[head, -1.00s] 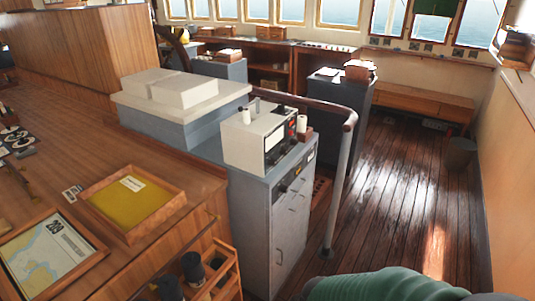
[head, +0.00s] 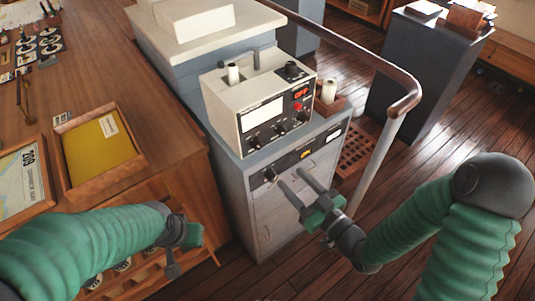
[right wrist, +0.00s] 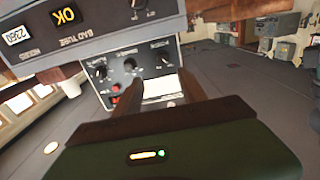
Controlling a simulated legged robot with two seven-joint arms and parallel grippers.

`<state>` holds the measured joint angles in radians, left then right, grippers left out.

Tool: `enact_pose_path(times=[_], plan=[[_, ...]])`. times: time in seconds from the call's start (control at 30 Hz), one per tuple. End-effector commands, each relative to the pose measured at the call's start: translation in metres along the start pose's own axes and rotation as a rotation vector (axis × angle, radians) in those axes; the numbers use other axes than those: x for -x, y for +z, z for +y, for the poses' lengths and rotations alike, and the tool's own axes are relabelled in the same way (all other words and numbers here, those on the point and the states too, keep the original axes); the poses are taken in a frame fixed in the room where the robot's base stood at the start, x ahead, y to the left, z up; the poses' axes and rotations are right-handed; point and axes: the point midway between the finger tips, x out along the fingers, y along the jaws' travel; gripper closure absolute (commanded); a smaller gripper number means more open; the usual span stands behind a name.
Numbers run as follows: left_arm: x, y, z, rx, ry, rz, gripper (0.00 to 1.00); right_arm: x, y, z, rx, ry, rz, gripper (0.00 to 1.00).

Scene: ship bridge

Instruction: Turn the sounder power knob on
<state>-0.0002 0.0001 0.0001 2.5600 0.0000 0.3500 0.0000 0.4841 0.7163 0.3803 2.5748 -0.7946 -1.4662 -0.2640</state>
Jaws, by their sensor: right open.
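The sounder is likely the white box (head: 228,98) with a black front panel, on a grey cabinet (head: 285,205). Its panel has a pale screen (head: 262,112), several black knobs along the bottom, a red button (head: 297,106) and a red "OFF" label (head: 301,93). In the right wrist view the panel knobs (right wrist: 130,64) appear upside down beyond the fingers. My left gripper (head: 187,236) is low at left; its jaws are unclear.
The cabinet's dark strip carries a knob (head: 270,174) and a yellow "OK" label (head: 305,154). A curved handrail (head: 390,105) stands right of the cabinet. A wooden counter (head: 100,50) with a yellow-lined tray (head: 88,158) is at left. Open floor lies at right.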

Motion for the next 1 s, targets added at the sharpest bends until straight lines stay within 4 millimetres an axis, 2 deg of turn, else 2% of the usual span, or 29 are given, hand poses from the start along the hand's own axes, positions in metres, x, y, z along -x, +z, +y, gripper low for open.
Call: enact_pose_path(times=[0.03,0.27,0.4,0.43,0.47,0.6,0.73,0.83,1.0], plan=[[-0.025,0.006,0.000,0.001,0.000,-0.001,0.64,-0.005,0.012,-0.001,0.007,-0.002,0.005,0.51],[-0.074,0.018,0.000,0.001,0.000,-0.001,0.64,-0.019,0.014,0.014,-0.001,-0.001,0.011,0.51],[-0.103,0.025,0.000,0.001,0.000,0.000,0.64,-0.026,0.014,0.015,-0.006,0.004,0.010,0.51],[-0.091,0.022,0.000,0.000,0.000,-0.002,0.64,-0.037,0.004,0.015,-0.014,0.000,0.009,0.51],[-0.089,0.021,0.000,0.000,0.000,-0.001,0.64,-0.046,0.003,0.015,-0.016,0.000,0.009,0.51],[-0.089,0.021,0.000,0.000,0.000,0.001,0.64,-0.085,0.002,0.012,-0.015,0.000,0.006,0.51],[-0.090,0.021,0.000,0.000,0.000,0.000,0.64,-0.116,0.002,0.009,-0.013,0.000,0.005,0.51],[-0.090,0.021,0.000,0.000,0.000,0.000,0.64,-0.131,0.002,0.009,-0.011,0.001,0.004,0.51],[-0.090,0.021,0.000,0.001,0.000,0.000,0.64,-0.139,0.002,0.012,-0.012,0.003,0.004,0.51]])
